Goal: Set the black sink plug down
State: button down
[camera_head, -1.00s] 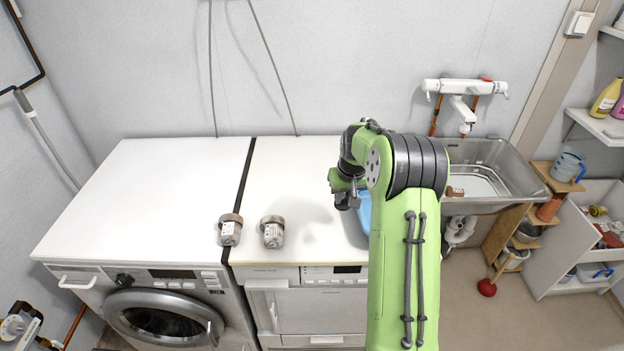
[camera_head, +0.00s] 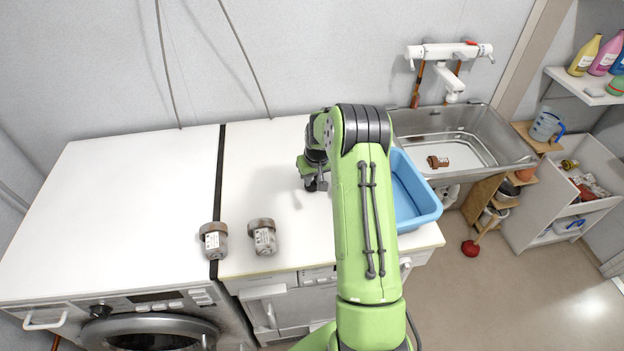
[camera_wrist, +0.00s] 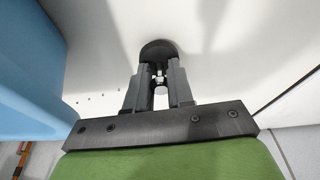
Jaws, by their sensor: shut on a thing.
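My gripper (camera_wrist: 159,80) is shut on the black sink plug (camera_wrist: 158,48), a dark rounded piece at the fingertips in the wrist view. The plug is over or against the white worktop (camera_wrist: 225,55); I cannot tell whether it touches. In the head view my gripper (camera_head: 315,184) points down low over the white top, left of the blue tub. The plug is too small and dark there to tell from the fingers.
A blue tub (camera_head: 428,212) stands right of my arm, partly hidden by it. Two grey-brown jars (camera_head: 213,242) (camera_head: 263,238) stand near the front edge. A metal sink (camera_head: 490,133) with a brown item (camera_head: 437,162) in it lies right. The left top (camera_head: 130,200) is clear.

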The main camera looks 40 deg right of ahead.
jog(key=shift+f, duration=0.5)
jog(key=c, duration=1)
grip_release()
jog(key=s+a+r, duration=0.2)
jog(key=a+r, duration=0.1)
jog(key=r, duration=0.4)
jog(key=s+a+r+n, duration=0.1)
jog(key=s+a+r, duration=0.15)
jog(key=r, duration=0.45)
jog(key=s+a+r, duration=0.2)
jog(key=a+r, duration=0.1)
jog(key=r, duration=0.4)
jog(key=s+a+r+t, duration=0.1)
jog(key=s+a+r, duration=0.5)
jog(key=s+a, duration=0.2)
jog(key=s+a+n+t, duration=0.1)
jog(key=s+a, duration=0.2)
jog(key=s, duration=0.5)
jog(key=s+a+n, duration=0.1)
jog(key=s+a, duration=0.3)
jog(key=s, duration=0.4)
jog(key=shift+s+a+f+t+y+p, duration=0.15)
jog(key=shift+s+t+y+p, duration=0.05)
jog(key=shift+t+y+p, duration=0.2)
